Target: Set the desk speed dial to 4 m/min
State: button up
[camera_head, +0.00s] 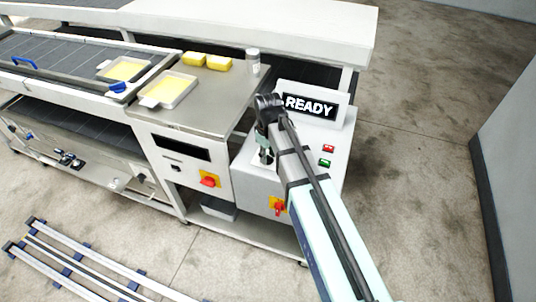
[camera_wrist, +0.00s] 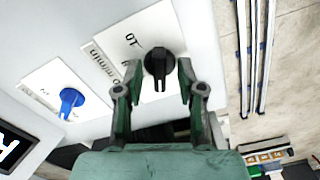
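The speed dial (camera_wrist: 160,66) is a black knob on a white label plate with "10" and "m/min" printed on it, in the wrist view. My gripper (camera_wrist: 157,80) is open, with one finger on each side of the black knob and a visible gap to both. I cannot tell how far the fingertips stand above the panel. In the head view my gripper (camera_head: 265,157) points down over the left part of the grey control desk (camera_head: 250,178), and it hides the dial. The pointer's exact reading is not legible.
A blue knob (camera_wrist: 71,101) sits on a neighbouring plate. The desk carries a READY display (camera_head: 309,106), a red button (camera_head: 328,148), a green button (camera_head: 324,162) and a red-and-yellow switch (camera_head: 278,206). A steel table with yellow blocks (camera_head: 219,62) stands to the left.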

aim_at(268, 156)
notch_tip(268, 156, up, 12)
dwell(0.7)
dwell(0.6)
